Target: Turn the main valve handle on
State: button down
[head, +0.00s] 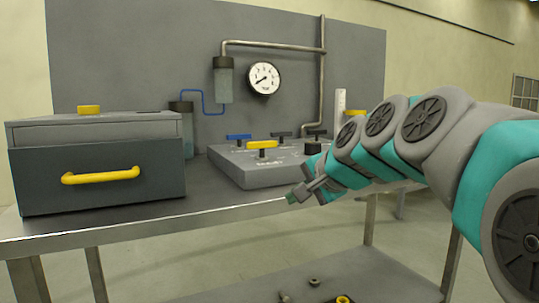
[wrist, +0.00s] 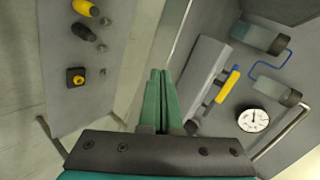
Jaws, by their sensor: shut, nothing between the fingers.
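A grey turret plate (head: 255,172) sits on the bench and carries several T-shaped valve handles. The yellow handle (head: 262,146) stands nearest the front, its bar running left to right. A blue handle (head: 238,137) and dark handles (head: 281,135) are behind it. I cannot tell from any label which is the main valve. The yellow handle also shows in the wrist view (wrist: 228,85), right of my fingers. My gripper (head: 297,196) is shut and empty, in front and right of the plate, apart from the handles. Its green fingers are together in the wrist view (wrist: 160,85).
A dark box with a yellow drawer pull (head: 100,176) stands left of the plate. Loose parts lie on the lower shelf (wrist: 65,120). The space before the bench's front edge (head: 110,238) is clear.

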jog(key=w+d+r+m+t, duration=0.3)
jog(key=w+r, duration=0.2)
jog(key=r, duration=0.6)
send_near(271, 146)
jog(key=x, duration=0.2)
jog(key=f+x, duration=0.1)
jog(key=x, duration=0.2)
jog(key=shift+s+d+b, duration=0.15)
jog(key=shift+d+b, duration=0.05)
jog(key=shift+b, duration=0.1)
jog(key=shift+w+a+r+t, duration=0.1)
jog(key=shift+w+a+t, duration=0.25)
jog(key=shift+w, duration=0.45)
